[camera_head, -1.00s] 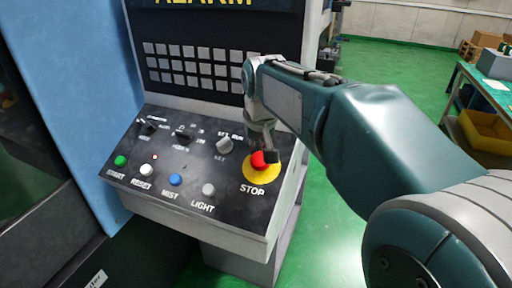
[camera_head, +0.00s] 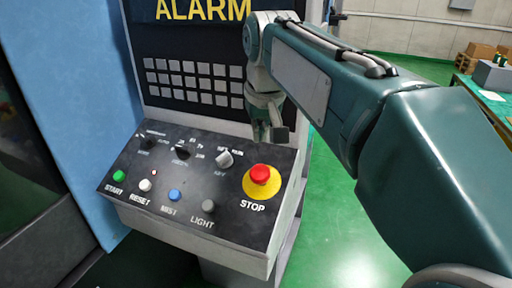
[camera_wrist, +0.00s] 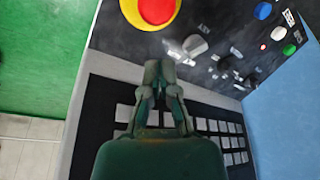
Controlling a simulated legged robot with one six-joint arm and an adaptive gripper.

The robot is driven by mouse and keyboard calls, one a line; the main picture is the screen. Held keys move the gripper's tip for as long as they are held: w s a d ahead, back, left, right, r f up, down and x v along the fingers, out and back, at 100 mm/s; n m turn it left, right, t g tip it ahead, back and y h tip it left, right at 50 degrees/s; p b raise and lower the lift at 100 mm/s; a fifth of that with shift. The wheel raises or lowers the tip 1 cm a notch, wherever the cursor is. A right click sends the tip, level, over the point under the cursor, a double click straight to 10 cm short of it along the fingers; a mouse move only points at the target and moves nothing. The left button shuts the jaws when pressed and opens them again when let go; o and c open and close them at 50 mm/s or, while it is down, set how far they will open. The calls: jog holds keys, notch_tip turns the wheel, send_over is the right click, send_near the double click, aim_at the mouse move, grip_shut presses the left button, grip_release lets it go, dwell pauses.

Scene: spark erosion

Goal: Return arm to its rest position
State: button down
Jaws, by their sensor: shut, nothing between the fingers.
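My gripper (camera_head: 268,132) is shut and empty. In the head view it hangs pointing down in front of the panel's upper right part, above and behind the red STOP button (camera_head: 260,174) and apart from it. The STOP button sits on a yellow disc at the panel's right end. In the wrist view my gripper (camera_wrist: 160,72) has its fingertips together, with the STOP button (camera_wrist: 157,10) at the top edge and the selector knobs beyond the tips. My arm reaches in from the right of the head view.
The sloped control panel (camera_head: 150,190) carries green, white, blue and grey buttons and several knobs. A keypad (camera_head: 195,82) and an ALARM screen (camera_head: 203,10) stand behind it. A green-topped table (camera_head: 493,103) is at the far right. Green floor (camera_head: 335,215) lies open right of the panel.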

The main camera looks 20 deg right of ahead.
jog(key=shift+s+r, duration=0.1)
jog(key=shift+r, duration=0.45)
jog(key=s+d+f+t, duration=0.1)
jog(key=s+f+t, duration=0.1)
jog(key=s+f, duration=1.4)
jog(key=shift+s+d+f, duration=0.4)
jog(key=shift+s, duration=0.5)
